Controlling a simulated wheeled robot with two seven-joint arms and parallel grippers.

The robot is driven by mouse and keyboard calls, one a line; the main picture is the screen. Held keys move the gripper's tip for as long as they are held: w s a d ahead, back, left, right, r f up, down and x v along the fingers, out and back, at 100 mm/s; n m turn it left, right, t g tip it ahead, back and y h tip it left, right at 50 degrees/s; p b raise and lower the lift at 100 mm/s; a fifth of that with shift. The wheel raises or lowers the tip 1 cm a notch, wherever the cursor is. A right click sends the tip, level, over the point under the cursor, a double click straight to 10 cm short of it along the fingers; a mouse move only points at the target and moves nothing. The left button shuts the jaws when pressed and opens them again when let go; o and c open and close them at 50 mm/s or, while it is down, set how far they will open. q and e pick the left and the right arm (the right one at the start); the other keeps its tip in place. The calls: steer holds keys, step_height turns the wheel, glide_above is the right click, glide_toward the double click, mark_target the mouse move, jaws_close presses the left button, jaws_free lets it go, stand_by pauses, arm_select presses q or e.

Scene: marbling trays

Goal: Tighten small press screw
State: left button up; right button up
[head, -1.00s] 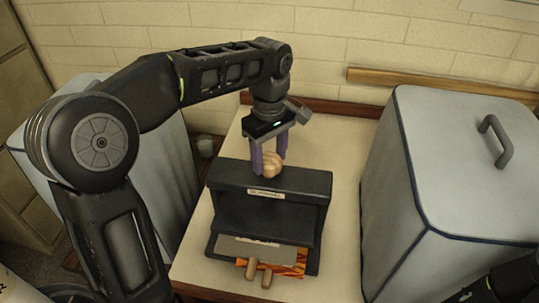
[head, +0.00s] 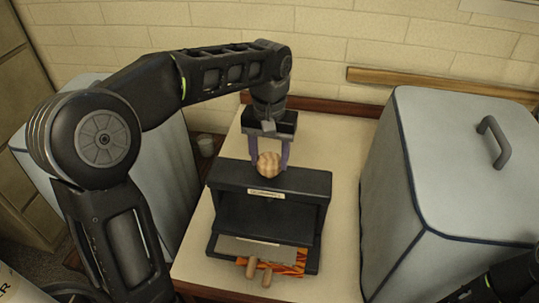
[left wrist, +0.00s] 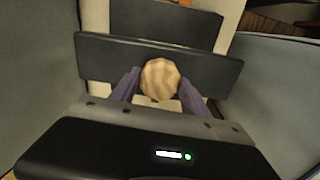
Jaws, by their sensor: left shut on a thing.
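The small press (head: 318,188) is a black frame standing on the cream table. Its screw has a round, ribbed wooden knob (head: 268,164) on top of the upper beam; the knob also shows in the left wrist view (left wrist: 161,79). My left gripper (head: 268,162) points down from above, its two purple fingers on either side of the knob and shut on it. The screw shaft below the knob is hidden. My right gripper is not in view; only part of my right arm shows at the lower right corner.
Two wooden handles (head: 252,268) and orange marbled material (head: 292,268) stick out at the press's front. A large grey lidded box (head: 400,190) stands close on the right. Another grey box (head: 165,165) is on the left, and a small cup (head: 206,146) stands behind. Bare tabletop (head: 345,160) lies right of the press.

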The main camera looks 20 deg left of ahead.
arm_select(q)
steer(key=m, duration=0.5)
steer(key=shift+m, duration=0.4)
steer(key=shift+p, duration=0.3)
steer(key=o, duration=1.4)
